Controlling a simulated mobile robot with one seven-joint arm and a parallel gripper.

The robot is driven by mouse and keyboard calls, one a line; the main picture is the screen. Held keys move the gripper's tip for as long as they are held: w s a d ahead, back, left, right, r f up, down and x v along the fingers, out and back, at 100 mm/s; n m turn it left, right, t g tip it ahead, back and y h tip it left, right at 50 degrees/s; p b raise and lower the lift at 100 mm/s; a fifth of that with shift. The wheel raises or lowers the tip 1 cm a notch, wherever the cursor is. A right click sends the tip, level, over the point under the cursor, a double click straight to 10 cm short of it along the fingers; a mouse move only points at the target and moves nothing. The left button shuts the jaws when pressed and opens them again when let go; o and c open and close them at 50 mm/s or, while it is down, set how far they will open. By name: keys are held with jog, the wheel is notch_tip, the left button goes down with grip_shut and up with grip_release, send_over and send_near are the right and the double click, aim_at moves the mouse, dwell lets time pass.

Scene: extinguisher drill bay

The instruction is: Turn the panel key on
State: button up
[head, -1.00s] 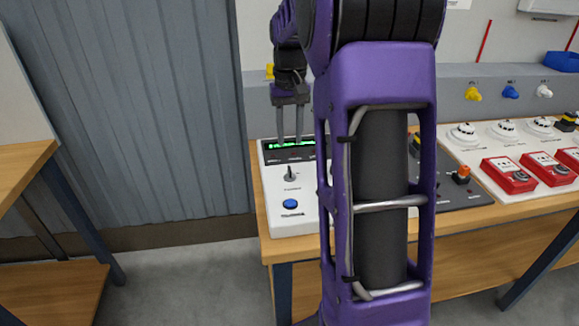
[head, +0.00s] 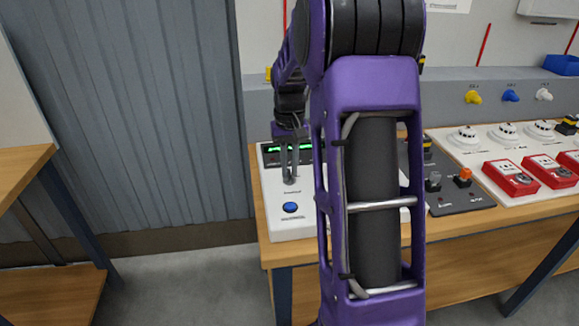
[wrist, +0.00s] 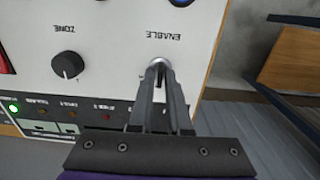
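The white control panel (head: 268,212) stands on the wooden bench, and its face also fills much of the wrist view (wrist: 110,25). The panel key (wrist: 159,64) sits below the upside-down ENABLE label in the wrist view. In the head view the key is mostly covered by my fingers. My gripper (head: 290,178) points down at it, with its fingers drawn close together on either side of the key. In the wrist view the fingertips (wrist: 160,72) meet around the key, hiding part of it and its exact angle.
A blue button (head: 290,208) is in front of the key. A ZONE knob (wrist: 67,65) sits beside it, with a lit green lamp (wrist: 13,107) near the panel's edge. Red call points (head: 510,177) and white detectors (head: 503,132) stand to the right. My arm hides the panel's right part.

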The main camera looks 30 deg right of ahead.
grip_shut()
jog(key=shift+m, duration=0.3)
jog(key=m+p, duration=0.2)
jog(key=m, duration=0.2)
jog(key=shift+r, duration=0.15)
jog(key=m+p, duration=0.2)
jog(key=m, duration=0.2)
jog(key=shift+m, duration=0.4)
jog(key=shift+m+p, duration=0.65)
jog(key=shift+m, duration=0.55)
jog(key=shift+o, duration=2.1)
grip_release()
